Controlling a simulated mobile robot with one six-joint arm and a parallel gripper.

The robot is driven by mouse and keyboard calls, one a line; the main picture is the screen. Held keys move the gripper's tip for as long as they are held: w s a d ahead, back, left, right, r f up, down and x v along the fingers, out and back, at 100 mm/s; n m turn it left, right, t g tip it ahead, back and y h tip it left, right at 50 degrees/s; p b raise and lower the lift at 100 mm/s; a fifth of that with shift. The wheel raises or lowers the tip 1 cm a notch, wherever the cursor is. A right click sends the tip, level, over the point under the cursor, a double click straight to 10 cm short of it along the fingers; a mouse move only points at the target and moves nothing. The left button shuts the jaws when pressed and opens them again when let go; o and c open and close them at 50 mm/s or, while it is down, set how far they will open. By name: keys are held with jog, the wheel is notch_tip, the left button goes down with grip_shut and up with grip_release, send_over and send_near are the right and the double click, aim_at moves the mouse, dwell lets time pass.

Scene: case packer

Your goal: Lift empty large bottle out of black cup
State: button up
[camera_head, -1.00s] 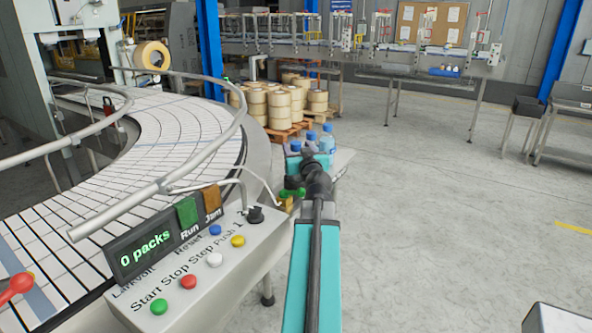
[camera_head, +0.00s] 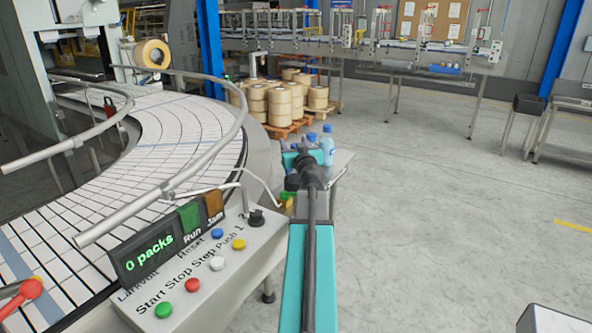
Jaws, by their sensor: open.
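A clear bottle with a blue cap (camera_head: 327,146) stands upright on a small side table (camera_head: 342,160), just right of my gripper (camera_head: 298,147). A second blue cap (camera_head: 311,137) shows behind my gripper; most of its bottle is hidden. My gripper is open at the far end of my teal arm, over the table, and it covers much of what stands there. A small dark thing (camera_head: 292,181) shows left of my wrist; I cannot tell whether it is the black cup. Whether any bottle stands in a cup is hidden.
A control panel (camera_head: 200,262) with coloured buttons and a curved conveyor (camera_head: 180,130) with a metal guide rail (camera_head: 165,185) are close on the left. Rolls on pallets (camera_head: 285,100) stand behind the table.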

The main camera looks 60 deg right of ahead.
dwell(0.6)
grip_shut()
